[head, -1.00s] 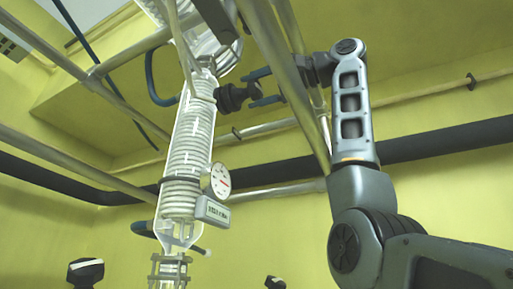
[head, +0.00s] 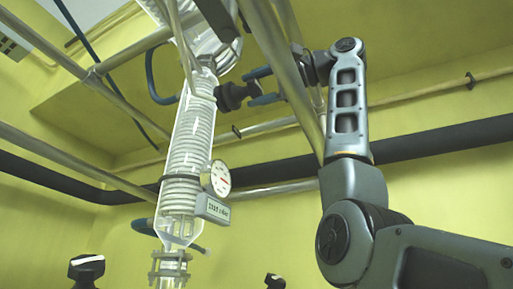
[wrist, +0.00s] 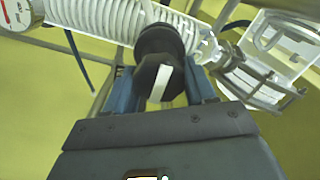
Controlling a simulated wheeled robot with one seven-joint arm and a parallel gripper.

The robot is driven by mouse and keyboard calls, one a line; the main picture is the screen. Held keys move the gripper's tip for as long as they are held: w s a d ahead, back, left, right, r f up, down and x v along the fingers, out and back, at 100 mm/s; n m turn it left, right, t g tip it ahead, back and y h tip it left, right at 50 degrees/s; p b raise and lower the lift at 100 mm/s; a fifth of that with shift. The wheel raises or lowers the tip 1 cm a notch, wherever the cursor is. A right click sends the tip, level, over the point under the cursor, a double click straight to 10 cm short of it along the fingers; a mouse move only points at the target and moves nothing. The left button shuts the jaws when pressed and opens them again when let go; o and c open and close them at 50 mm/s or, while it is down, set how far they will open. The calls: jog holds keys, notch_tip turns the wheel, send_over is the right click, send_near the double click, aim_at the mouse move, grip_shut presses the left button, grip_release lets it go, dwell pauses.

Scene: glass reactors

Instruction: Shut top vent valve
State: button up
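The top vent valve has a black knob (head: 231,96) on the right side of the upper glass column. In the wrist view its faceted black knob (wrist: 160,76) faces me, with a white stripe running nearly up and down, slightly tilted. My gripper (head: 257,86) is open, its blue fingers spread one above the other just right of the knob in the head view. In the wrist view the gripper (wrist: 162,92) has one finger on each side of the knob. I cannot tell whether either finger touches it.
The glass column with a coil (head: 189,140) carries a round gauge (head: 220,178) and a digital display (head: 212,208). A slanted metal post (head: 285,75) passes close to my wrist. Other black valve knobs (head: 86,268) stand low at the left and centre. Yellow walls lie behind.

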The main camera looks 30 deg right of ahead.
jog(key=o, duration=0.4)
jog(key=shift+s+d, duration=0.1)
jog(key=b+v, duration=0.2)
jog(key=v, duration=0.5)
jog(key=shift+s+d, duration=0.2)
dwell(0.4)
